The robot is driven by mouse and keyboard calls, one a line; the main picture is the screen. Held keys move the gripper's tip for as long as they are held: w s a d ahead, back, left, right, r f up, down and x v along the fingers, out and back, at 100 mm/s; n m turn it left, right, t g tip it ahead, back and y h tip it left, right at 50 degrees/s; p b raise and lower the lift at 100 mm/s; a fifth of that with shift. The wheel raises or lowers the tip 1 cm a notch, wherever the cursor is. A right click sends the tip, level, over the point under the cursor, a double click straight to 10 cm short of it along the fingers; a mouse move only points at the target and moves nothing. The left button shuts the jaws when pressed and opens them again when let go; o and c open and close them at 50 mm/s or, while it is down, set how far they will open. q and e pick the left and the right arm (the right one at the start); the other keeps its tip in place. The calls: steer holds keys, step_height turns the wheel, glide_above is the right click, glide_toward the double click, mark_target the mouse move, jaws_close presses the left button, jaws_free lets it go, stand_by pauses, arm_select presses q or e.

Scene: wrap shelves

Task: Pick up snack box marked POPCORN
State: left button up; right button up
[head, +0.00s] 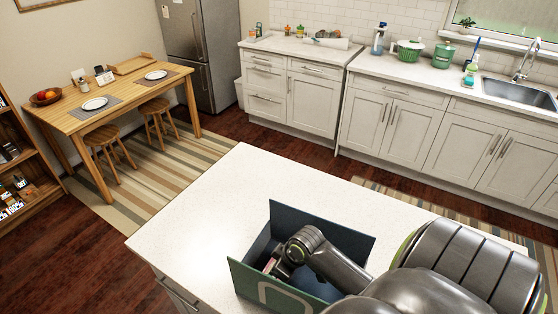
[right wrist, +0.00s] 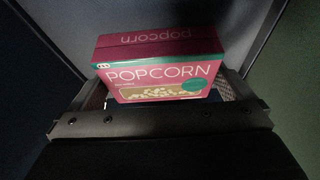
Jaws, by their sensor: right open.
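The snack box marked POPCORN (right wrist: 158,72) is pink with a teal stripe and a picture of popcorn. In the right wrist view it sits between the two fingers of my right gripper (right wrist: 165,92), which is open around it. In the head view my right gripper (head: 276,262) reaches down into a dark blue-green bin (head: 336,230) on the white island counter. Only a small pinkish part of the box seems to show there beside the gripper. My left gripper is not in view.
The bin's walls stand close around my right gripper; they also show in the right wrist view (right wrist: 285,70). The white countertop (head: 215,205) left of the bin is clear. A wooden dining table (head: 122,95), stools and a shelf (head: 20,165) stand farther off.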

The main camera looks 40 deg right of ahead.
steer(key=c, duration=0.6)
steer(key=shift+c, duration=0.2)
